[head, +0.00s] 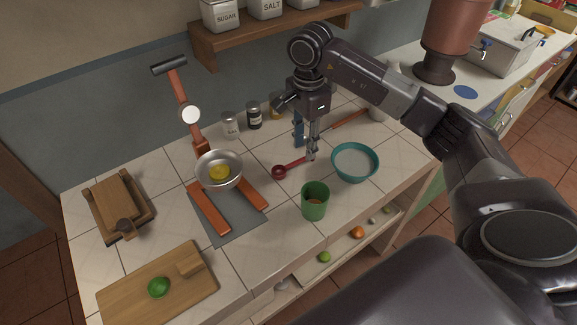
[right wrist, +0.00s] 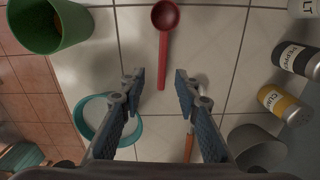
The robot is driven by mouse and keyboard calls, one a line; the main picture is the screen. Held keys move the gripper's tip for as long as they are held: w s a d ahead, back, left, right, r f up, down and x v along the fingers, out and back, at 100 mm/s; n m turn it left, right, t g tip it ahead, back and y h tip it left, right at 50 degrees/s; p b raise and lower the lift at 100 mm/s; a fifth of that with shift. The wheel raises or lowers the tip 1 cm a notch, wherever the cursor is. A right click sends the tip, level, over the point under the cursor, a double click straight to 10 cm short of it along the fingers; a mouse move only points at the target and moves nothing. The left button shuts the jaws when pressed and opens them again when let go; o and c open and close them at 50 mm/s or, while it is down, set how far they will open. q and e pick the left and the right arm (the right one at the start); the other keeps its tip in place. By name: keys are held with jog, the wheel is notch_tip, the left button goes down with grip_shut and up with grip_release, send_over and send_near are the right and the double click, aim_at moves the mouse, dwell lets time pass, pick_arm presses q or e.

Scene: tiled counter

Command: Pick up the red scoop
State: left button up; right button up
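The red scoop (head: 281,171) lies on the tiled counter, its handle running right towards my right gripper in the head view. In the right wrist view the scoop (right wrist: 164,45) lies with its bowl at the top and its handle pointing down between the fingers. My right gripper (head: 306,146) points down above the handle end. In the right wrist view the gripper (right wrist: 158,80) has its two fingers well apart, with nothing gripped. I cannot tell its exact height above the handle. My left gripper is not in view.
A green cup (head: 314,203) and a teal-rimmed bowl (head: 354,178) stand close to the scoop. Left of it is a juicer-like stand with a metal bowl (head: 219,169). Spice jars (head: 254,117) line the back wall. A cutting board (head: 160,288) lies front left.

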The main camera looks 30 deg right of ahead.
jog(key=f+p, duration=0.1)
jog(key=f, duration=0.3)
jog(key=shift+w+f, duration=0.1)
jog(key=shift+w, duration=0.1)
jog(key=shift+c, duration=0.7)
grip_shut()
notch_tip(320, 180, up, 12)
jog(key=b, duration=0.2)
notch_tip(320, 180, up, 8)
jog(key=p, duration=0.2)
send_over(304, 158)
